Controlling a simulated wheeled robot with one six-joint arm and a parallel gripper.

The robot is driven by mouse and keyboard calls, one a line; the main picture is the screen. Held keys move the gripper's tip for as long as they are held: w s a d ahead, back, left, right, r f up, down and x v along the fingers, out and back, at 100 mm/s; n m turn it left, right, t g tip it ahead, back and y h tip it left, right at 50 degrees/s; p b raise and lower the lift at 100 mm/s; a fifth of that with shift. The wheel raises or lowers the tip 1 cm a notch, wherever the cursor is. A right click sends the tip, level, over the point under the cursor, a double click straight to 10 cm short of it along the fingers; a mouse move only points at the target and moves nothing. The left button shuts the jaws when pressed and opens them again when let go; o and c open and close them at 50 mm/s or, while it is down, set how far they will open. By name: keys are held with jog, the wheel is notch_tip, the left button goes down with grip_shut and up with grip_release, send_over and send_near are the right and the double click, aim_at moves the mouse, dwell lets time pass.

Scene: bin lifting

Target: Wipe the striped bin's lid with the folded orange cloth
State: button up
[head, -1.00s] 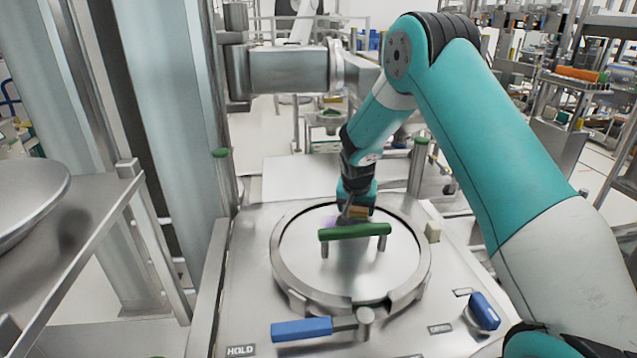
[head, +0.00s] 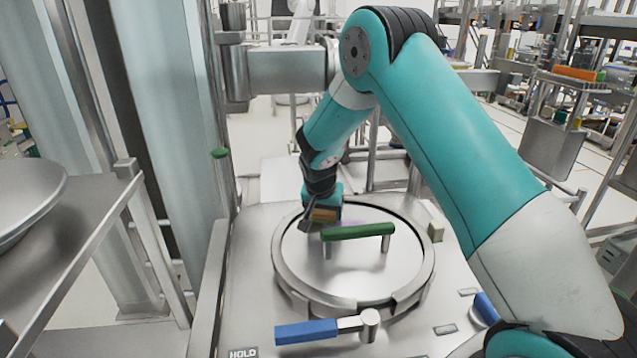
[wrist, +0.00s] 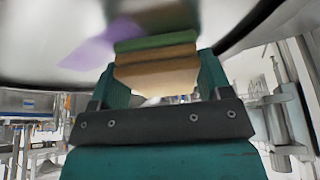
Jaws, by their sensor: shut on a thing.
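The round metal lid (head: 345,270) lies level in its ring, with a green bar handle (head: 358,231) on two posts across it. I see no stripes. My gripper (head: 322,209) is low over the lid's far left part, left of and behind the handle. It is shut on the folded orange cloth (head: 325,215), a small tan-orange block; it also shows in the wrist view (wrist: 157,76). The cloth seems to touch the lid, but the contact is hidden. A faint purple smear (head: 350,222) lies right of the cloth; it is clearer in the wrist view (wrist: 100,46).
A blue-handled lever (head: 306,331) lies in front of the lid by a HOLD label (head: 243,353). Another blue handle (head: 486,308) is partly hidden by my arm. A beige block (head: 436,231) stands right of the ring. A metal bowl (head: 25,205) rests on the left shelf.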

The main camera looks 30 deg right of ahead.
jog(key=shift+r+p, duration=2.25)
jog(key=shift+r, duration=1.8)
